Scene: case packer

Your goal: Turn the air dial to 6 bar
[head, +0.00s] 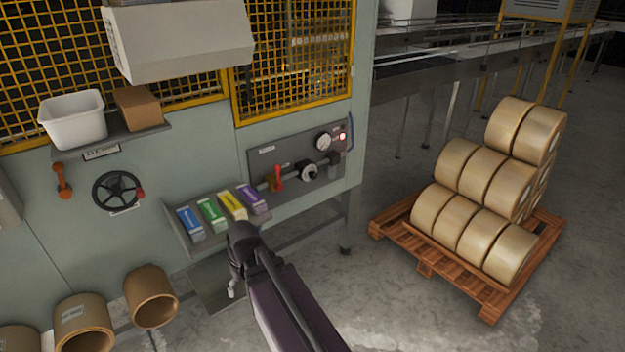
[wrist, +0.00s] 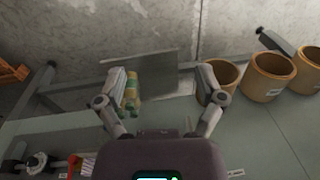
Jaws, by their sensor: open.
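The air panel (head: 262,162) is a dark grey plate on the machine's right side. It carries a round white gauge (head: 323,141), a red lit button (head: 342,136), a red lever (head: 278,178) and a dark round knob with a pale ring (head: 309,173), which looks like the air dial. Its setting is too small to read. The knob seems to show at the lower left of the wrist view (wrist: 37,161). My gripper (wrist: 162,82) is open and empty, its fingers wide apart. In the head view it hangs low, below and left of the panel, mostly hidden by my arm.
A sloped rack (head: 176,232) with several coloured cartons is left of the panel. A black handwheel (head: 117,190) is farther left. Brown rolls (head: 151,296) stand low at left. A pallet (head: 450,272) of tan rolls is at right. A yellow-green item (wrist: 132,88) shows by one finger.

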